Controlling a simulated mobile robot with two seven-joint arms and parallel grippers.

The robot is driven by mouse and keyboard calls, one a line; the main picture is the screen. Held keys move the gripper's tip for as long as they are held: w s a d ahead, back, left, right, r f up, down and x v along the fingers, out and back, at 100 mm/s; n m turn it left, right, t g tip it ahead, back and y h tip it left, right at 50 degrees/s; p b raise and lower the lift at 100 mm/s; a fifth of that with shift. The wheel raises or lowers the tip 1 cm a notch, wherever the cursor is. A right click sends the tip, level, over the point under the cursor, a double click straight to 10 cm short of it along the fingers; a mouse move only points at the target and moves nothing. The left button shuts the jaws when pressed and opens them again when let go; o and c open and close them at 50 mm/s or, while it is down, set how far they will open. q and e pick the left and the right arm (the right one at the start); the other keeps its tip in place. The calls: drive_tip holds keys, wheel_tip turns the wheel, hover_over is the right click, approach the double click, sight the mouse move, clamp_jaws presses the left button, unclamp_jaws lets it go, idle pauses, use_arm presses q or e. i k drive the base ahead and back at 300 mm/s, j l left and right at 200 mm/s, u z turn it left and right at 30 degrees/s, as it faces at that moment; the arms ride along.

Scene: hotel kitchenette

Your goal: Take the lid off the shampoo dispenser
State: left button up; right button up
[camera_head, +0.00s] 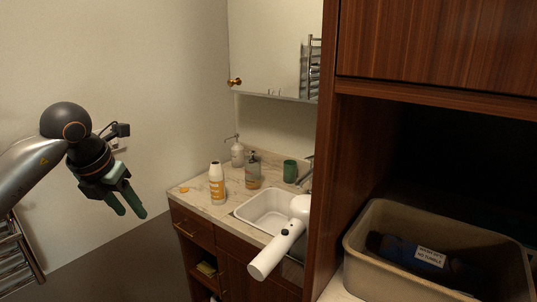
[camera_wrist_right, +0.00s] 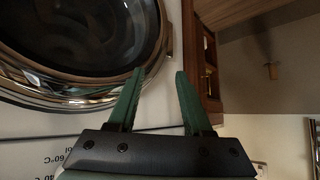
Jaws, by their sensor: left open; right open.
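Two pump dispensers stand upright at the back of the counter in the head view: a pale one (camera_head: 237,154) and an amber-labelled one (camera_head: 252,172). I cannot tell which holds shampoo; both have their pump tops on. My left gripper (camera_head: 131,212) is open and empty, pointing down in the air left of the counter, well apart from the dispensers. My right gripper (camera_wrist_right: 159,74) is open and empty in the right wrist view, in front of a round appliance door (camera_wrist_right: 80,45). Its fingers are not visible in the head view.
A white bottle with an orange label (camera_head: 217,186) stands in front of the dispensers. A green cup (camera_head: 290,171) is behind the sink (camera_head: 262,208). A small orange item (camera_head: 184,190) lies at the counter's left edge. A tall cabinet (camera_head: 335,180) and a bin (camera_head: 385,272) are at right.

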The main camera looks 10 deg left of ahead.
sight(252, 159)
drive_tip(key=i+j+z, duration=0.35)
drive_tip(key=j+z, duration=0.15)
drive_tip(key=j, duration=0.25)
drive_tip(key=i+j+z, duration=0.1)
drive_tip(key=j+z, duration=0.15)
drive_tip(key=j, duration=0.2)
drive_tip(key=i+j+z, duration=0.1)
drive_tip(key=j+z, duration=0.15)
drive_tip(key=j, duration=0.2)
drive_tip(key=i+j+z, duration=0.2)
drive_tip(key=j+z, duration=0.15)
drive_tip(key=j, duration=0.3)
drive_tip(key=i+j, duration=0.2)
drive_tip(key=z, duration=0.05)
